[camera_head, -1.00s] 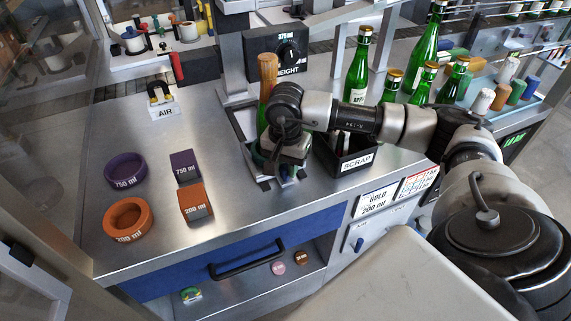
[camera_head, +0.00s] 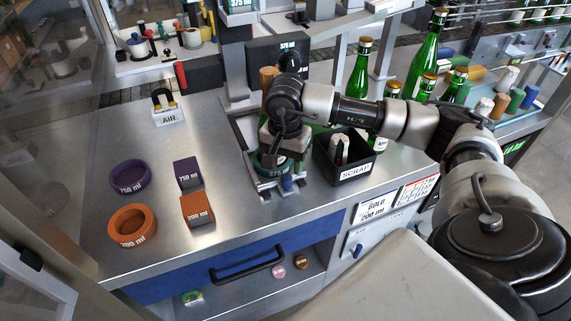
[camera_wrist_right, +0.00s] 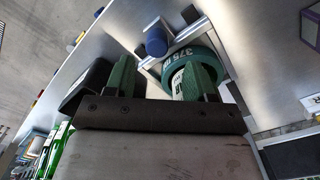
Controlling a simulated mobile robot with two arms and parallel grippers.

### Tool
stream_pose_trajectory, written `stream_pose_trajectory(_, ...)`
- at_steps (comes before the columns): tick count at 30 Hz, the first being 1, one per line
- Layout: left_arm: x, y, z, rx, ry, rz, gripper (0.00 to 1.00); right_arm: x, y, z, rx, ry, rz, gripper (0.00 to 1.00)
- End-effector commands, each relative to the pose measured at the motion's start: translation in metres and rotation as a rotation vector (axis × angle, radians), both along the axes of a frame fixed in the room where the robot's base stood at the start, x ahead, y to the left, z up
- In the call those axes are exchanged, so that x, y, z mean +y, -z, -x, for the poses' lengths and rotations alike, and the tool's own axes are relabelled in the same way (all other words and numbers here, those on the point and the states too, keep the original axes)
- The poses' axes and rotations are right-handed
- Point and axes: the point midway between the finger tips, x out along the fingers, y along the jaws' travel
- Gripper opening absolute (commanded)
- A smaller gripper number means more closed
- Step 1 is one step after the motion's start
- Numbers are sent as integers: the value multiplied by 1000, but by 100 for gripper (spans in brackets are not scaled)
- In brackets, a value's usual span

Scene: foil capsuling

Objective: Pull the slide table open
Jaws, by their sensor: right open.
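The slide table (camera_head: 262,184) is a small metal plate on rails at the foot of the column. A green 375 ml ring (camera_head: 272,166) sits on it, and a blue knob (camera_head: 287,183) stands at its front. My right gripper (camera_head: 279,138) is above and behind the ring in the head view, partly hiding the slide. In the right wrist view, its green fingers (camera_wrist_right: 160,78) are apart. The blue knob (camera_wrist_right: 156,42) shows beyond the fingers, and the green ring (camera_wrist_right: 192,65) lies partly behind one finger. Nothing is visibly gripped. My left gripper is out of view.
A black scrap bin (camera_head: 345,160) stands close to the right of the slide. Green bottles (camera_head: 418,70) stand farther right. Orange and purple rings (camera_head: 132,222) and blocks (camera_head: 197,208) lie at left. A drawer with a black handle (camera_head: 247,263) is below. The bench between is clear.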

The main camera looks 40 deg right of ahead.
Motion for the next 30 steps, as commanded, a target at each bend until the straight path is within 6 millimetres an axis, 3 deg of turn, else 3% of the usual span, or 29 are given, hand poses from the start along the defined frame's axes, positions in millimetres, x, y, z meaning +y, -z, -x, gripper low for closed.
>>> stream_pose_trajectory(1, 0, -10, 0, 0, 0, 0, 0, 0, -14, 0, -2, 2, 0, 55)
stream_pose_trajectory(3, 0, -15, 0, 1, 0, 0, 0, 0, -25, 0, -3, 5, -1, 55)
stream_pose_trajectory(7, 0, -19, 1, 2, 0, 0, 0, 0, -35, 0, -1, 10, -1, 55)
stream_pose_trajectory(25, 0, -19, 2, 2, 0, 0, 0, 3, -35, 1, -1, 10, -9, 55)
stream_pose_trajectory(28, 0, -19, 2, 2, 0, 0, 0, 22, -29, 2, -4, 9, -84, 55)
stream_pose_trajectory(30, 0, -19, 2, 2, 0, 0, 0, 51, -22, 5, -7, 16, -205, 55)
